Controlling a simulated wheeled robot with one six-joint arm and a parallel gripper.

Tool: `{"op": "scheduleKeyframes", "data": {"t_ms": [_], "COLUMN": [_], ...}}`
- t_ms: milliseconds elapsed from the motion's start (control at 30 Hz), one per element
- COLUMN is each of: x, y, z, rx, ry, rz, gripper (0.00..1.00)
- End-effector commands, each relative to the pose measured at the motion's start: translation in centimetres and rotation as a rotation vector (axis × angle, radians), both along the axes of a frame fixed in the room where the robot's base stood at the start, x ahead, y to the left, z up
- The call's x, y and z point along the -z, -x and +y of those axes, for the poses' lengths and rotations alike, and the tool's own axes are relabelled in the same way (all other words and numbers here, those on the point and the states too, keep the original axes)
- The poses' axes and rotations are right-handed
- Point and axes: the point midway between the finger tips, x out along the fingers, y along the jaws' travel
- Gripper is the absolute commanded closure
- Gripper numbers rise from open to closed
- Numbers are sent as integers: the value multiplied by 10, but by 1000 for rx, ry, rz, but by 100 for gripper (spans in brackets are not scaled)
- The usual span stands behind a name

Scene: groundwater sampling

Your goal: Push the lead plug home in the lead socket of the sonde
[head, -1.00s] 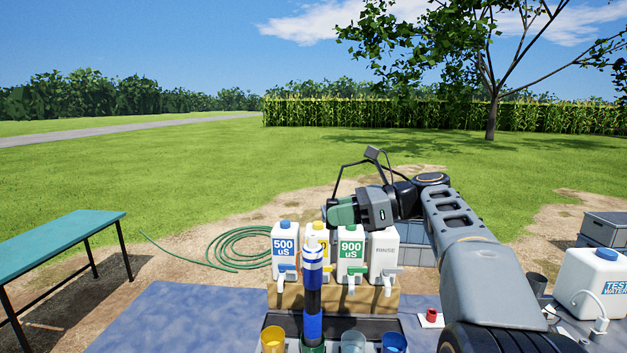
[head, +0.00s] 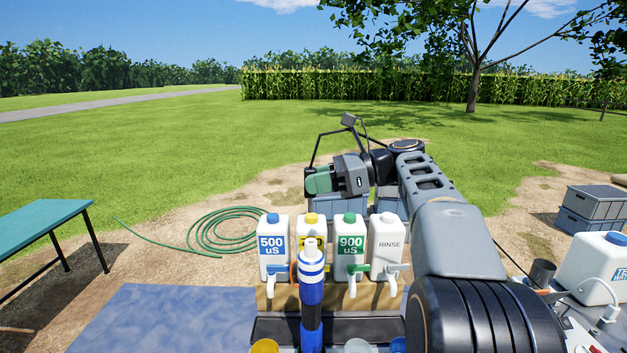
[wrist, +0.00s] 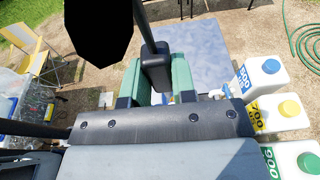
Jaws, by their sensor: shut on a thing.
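The sonde (head: 311,297) is a blue and black upright cylinder with a white, blue-banded top. It stands in front of the bottles in the head view; its lower end is cut off by the frame. My gripper (head: 319,181) is beyond and above it, seen side-on with green fingers. In the wrist view my gripper (wrist: 155,82) is shut on a black body with a thick black stem, which appears to be the lead plug (wrist: 155,62). The lead socket cannot be made out. Plug and sonde look apart in the head view.
Bottles marked 500 (head: 272,246), 700 (wrist: 276,111), 900 (head: 350,247) and RINSE (head: 387,246) stand in a row on a wooden block (head: 330,296). Cups stand at the front edge. A teal bench (head: 42,218) is at left, a white test-water container (head: 597,268) at right.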

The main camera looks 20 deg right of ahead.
Motion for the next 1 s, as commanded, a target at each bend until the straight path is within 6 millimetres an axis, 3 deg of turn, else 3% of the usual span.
{"op": "scheduleKeyframes", "data": {"t_ms": [367,1000], "x": [10,57], "y": [0,0], "z": [1,2], "rx": [-1,-3], "ry": [1,1], "rz": [1,0], "gripper": [94,94]}}
